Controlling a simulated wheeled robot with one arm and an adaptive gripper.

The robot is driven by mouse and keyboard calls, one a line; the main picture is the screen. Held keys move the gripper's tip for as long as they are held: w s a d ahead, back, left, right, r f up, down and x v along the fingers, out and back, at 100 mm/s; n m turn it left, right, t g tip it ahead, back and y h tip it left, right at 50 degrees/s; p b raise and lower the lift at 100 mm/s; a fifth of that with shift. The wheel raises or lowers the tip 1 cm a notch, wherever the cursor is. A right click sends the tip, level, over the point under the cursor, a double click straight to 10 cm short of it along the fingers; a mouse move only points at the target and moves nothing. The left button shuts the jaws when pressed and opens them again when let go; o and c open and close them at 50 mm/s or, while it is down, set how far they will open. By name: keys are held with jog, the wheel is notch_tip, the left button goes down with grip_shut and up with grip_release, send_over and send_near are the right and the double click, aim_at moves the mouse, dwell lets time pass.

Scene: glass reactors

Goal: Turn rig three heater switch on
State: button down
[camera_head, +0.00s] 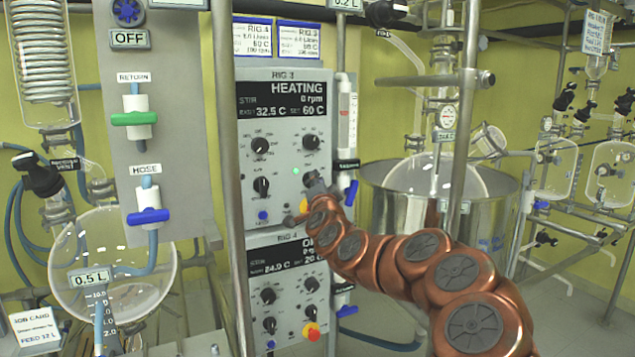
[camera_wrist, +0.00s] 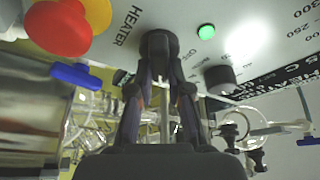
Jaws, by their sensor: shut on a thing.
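The rig three control panel (camera_head: 285,192) stands at the centre of the head view. Its display (camera_head: 284,98) reads HEATING, 0 rpm, 32.5 C and SET 60 C. A green lamp (camera_head: 295,171) is lit on it, and it also shows lit in the wrist view (camera_wrist: 206,32). My gripper (camera_head: 313,182) is at the panel's lower right. In the wrist view my gripper's fingers (camera_wrist: 159,75) are closed on a black heater switch knob (camera_wrist: 158,42), beside the HEATER label. In the head view my gripper hides this knob.
A red button on a yellow base (camera_wrist: 60,27) is close to my gripper. Another black knob (camera_wrist: 220,78) is on the other side. The rig four panel (camera_head: 290,262) is directly below. A steel vessel (camera_head: 400,205) stands to the right, and a metal post (camera_head: 230,180) runs along the panel's left.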

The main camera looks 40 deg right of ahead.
jog(key=shift+m+g, duration=0.3)
jog(key=shift+m, duration=0.3)
jog(key=c, duration=1.1)
grip_release()
jog(key=shift+s, duration=0.1)
jog(key=v, duration=1.1)
jog(key=shift+s+a, duration=0.25)
jog(key=shift+s, duration=0.05)
jog(key=shift+s+f, duration=0.1)
jog(key=shift+f, duration=0.05)
